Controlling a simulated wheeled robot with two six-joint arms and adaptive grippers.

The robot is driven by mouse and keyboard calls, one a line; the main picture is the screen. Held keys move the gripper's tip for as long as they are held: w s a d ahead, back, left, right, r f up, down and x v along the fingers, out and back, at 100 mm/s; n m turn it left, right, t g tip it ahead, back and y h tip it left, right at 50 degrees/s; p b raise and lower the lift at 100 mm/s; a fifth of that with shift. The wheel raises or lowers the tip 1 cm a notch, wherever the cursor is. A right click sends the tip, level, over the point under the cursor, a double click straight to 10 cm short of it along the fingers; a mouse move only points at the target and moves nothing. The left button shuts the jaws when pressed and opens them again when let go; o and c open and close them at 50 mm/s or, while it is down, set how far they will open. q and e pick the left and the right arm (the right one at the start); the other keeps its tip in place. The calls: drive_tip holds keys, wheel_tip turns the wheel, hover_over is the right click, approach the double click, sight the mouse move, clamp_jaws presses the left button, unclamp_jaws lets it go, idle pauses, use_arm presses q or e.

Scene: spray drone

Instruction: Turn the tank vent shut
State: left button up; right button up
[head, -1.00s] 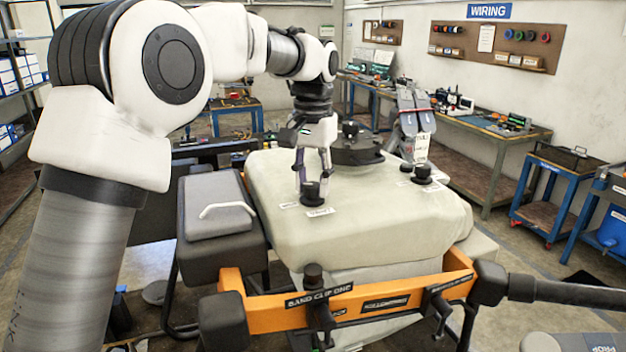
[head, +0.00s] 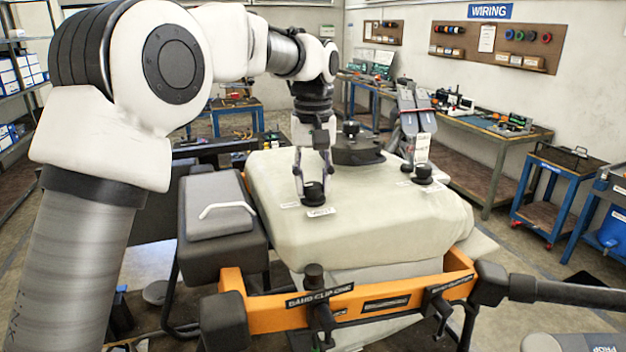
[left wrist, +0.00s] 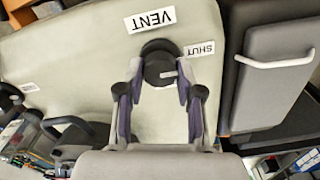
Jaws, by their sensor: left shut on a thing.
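The tank vent (head: 313,192) is a black round knob on top of the pale tank (head: 370,230), near its left side in the head view. In the left wrist view the vent (left wrist: 160,62) has a light pointer mark on it, which points to the right, a little below the SHUT label (left wrist: 199,49). A VENT label (left wrist: 150,19) lies beside it. My left gripper (head: 313,184) points down and is shut on the vent, a finger on each side in the left wrist view (left wrist: 158,75). My right gripper is not in view.
A large black cap (head: 355,150) and a smaller black knob (head: 423,175) stand on the tank. A grey box with a white handle (head: 226,210) is to the left. An orange frame bar (head: 375,302) with black clamps crosses the front.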

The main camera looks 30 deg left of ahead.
sight(313, 184)
use_arm(q)
drive_tip(key=shift+f, duration=0.1)
drive_tip(key=o, duration=1.2)
drive_tip(key=shift+c, duration=0.2)
wheel_tip(313, 184, up, 12)
